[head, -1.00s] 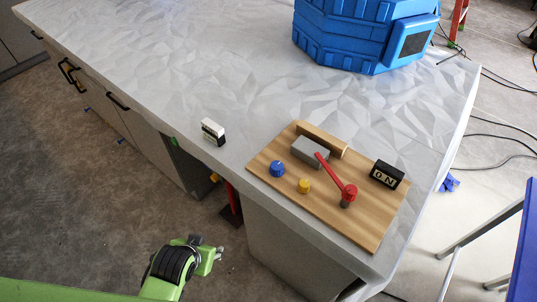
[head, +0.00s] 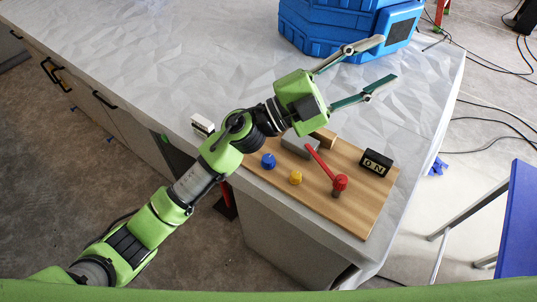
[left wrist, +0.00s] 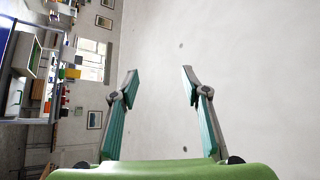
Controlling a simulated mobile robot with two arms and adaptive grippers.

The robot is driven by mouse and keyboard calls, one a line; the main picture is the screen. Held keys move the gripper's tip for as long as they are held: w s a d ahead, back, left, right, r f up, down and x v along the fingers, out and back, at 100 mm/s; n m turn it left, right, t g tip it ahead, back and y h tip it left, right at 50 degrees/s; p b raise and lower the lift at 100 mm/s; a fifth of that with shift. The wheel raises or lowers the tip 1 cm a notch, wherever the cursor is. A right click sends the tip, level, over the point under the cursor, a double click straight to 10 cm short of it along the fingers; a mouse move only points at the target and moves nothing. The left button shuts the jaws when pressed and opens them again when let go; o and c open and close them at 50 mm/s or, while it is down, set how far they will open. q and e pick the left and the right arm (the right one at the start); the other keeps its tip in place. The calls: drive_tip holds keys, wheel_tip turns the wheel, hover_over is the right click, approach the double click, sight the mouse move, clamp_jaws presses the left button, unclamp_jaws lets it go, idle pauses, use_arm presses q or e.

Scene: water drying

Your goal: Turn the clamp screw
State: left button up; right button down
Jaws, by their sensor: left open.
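A wooden board (head: 365,215) lies on the counter near its front right corner. It bears a grey block (head: 299,147) against a wooden bar (head: 324,137), and a red lever (head: 322,163) on a red-topped post (head: 340,183), which look like the clamp parts. Which part is the clamp screw I cannot tell. My left gripper (head: 372,68) is open and empty, up over the counter beyond the board, its fingers pointing to the upper right. In the left wrist view its open fingers (left wrist: 160,85) have only wall or ceiling behind them. My right gripper is not in view.
The board also carries a blue knob (head: 268,160), a yellow knob (head: 296,178) and a black lettered block (head: 376,162). A small white-and-black block (head: 202,125) sits at the counter's front edge. A blue case (head: 330,30) stands behind. The counter (head: 150,50) is clear at left.

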use_arm(q)
drive_tip(key=s+d+f+m+g+y, duration=0.1)
drive_tip(key=s+d+f+m+g, duration=0.1)
drive_tip(key=s+d+m+g, duration=0.3)
drive_tip(key=m+g+y, duration=0.1)
drive_tip(key=m+y, duration=0.2)
drive_tip(key=y, duration=1.8)
approach(269, 159)
wheel_tip(269, 159, down, 7)
drive_tip(key=p, duration=0.5)
drive_tip(key=shift+s+f+p, duration=0.1)
drive_tip(key=shift+p, duration=0.2)
drive_tip(key=shift+f, duration=0.8)
drive_tip(key=shift+m, duration=0.3)
drive_tip(key=c, duration=1.1)
